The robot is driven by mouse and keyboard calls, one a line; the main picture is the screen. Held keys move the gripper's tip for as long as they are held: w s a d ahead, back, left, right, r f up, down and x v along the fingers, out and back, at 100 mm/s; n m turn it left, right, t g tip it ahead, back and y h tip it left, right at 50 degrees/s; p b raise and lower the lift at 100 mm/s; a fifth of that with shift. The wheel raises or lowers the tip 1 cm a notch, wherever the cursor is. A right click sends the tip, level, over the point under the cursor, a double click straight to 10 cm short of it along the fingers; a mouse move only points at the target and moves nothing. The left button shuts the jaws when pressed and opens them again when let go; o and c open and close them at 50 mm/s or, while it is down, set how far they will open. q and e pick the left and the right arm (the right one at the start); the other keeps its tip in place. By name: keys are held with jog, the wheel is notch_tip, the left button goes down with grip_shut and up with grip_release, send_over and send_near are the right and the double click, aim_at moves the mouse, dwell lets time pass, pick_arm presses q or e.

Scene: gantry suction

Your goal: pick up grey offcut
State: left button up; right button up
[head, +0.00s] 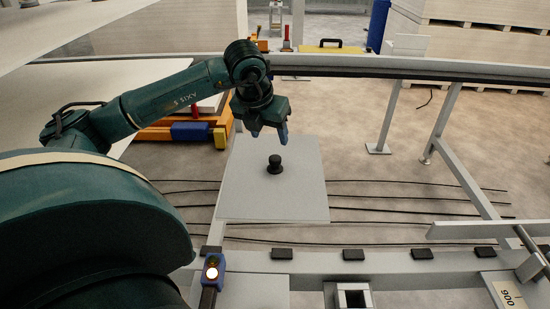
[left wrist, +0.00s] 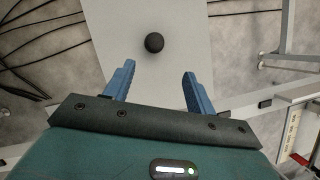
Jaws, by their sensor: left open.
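The grey offcut (head: 297,190) is a flat, light grey square panel with a black knob (head: 275,165) standing up near its middle. My left gripper (head: 270,140) is above the panel's far part, pointing down, just behind the knob in the head view. In the left wrist view the blue fingers (left wrist: 158,88) are spread apart with nothing between them. The knob (left wrist: 154,43) shows ahead of the fingertips, on the panel (left wrist: 185,18), apart from both fingers. My right gripper is in neither view.
A metal rail (head: 400,68) crosses behind the panel. A frame with several black pads (head: 353,254) runs along the front. Thin black cables (head: 420,194) lie on the floor. An orange trolley (head: 165,131) stands behind my left arm. Open floor lies right of the panel.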

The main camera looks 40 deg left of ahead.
aim_at(275, 158)
pick_arm(q)
jog(key=x, duration=0.2)
jog(key=a+x, duration=0.1)
jog(key=x, duration=0.4)
jog(key=shift+w+a+f, duration=0.15)
jog(key=shift+w+a, duration=0.05)
jog(key=shift+w, duration=0.2)
jog(key=shift+p+x, duration=0.4)
jog(key=shift+x, duration=2.25)
jog(key=shift+s+d+f, duration=0.1)
jog(key=shift+s, duration=0.05)
jog(key=shift+c, duration=0.5)
grip_shut()
